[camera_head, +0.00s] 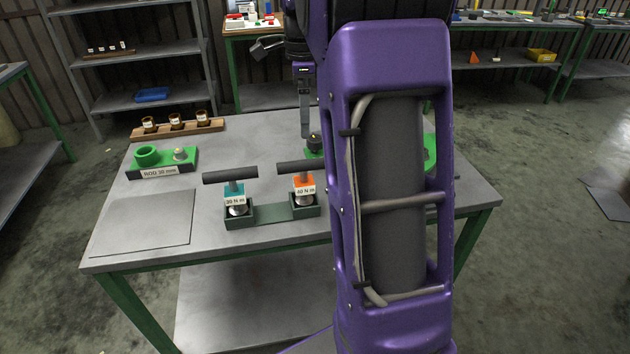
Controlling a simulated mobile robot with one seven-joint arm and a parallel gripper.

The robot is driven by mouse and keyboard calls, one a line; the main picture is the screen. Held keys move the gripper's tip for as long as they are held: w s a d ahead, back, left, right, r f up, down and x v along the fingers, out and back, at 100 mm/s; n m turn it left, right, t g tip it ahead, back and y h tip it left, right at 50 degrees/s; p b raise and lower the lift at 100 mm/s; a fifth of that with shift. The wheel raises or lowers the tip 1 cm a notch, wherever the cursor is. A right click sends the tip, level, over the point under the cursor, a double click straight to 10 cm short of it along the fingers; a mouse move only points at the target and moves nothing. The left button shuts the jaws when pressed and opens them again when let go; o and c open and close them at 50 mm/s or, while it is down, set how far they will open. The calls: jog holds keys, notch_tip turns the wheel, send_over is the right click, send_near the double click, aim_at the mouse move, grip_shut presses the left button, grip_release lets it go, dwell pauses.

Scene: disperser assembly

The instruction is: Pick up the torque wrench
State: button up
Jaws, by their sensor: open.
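Two T-handled torque wrenches stand upright side by side in a dark green holder (270,213) on the near part of the table. The left torque wrench (233,187) has a teal body and a label that seems to read 20 N m. The right torque wrench (303,181) has an orange body and a label reading 40 N m. Both have dark crossbar handles. My gripper (306,125) is open and points down over the table, beyond the right wrench and apart from it. My purple arm link hides part of it.
A green block labelled ROD 30 mm (162,161) and a wooden rack (178,130) with several small cups stand at the back left. A flat grey plate (140,224) lies at the front left. A green part (430,153) is mostly hidden behind my arm.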

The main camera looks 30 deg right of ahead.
aim_at(306, 162)
notch_tip(306, 162, down, 12)
jog(key=shift+f+b, duration=0.1)
jog(key=shift+b, duration=0.85)
jog(key=shift+a+f+b, duration=0.15)
jog(key=shift+f+b, duration=0.05)
jog(key=shift+f, duration=1.15)
jog(key=shift+a+f+b, duration=0.15)
jog(key=shift+f, duration=1.15)
grip_shut()
jog(key=shift+r, duration=0.1)
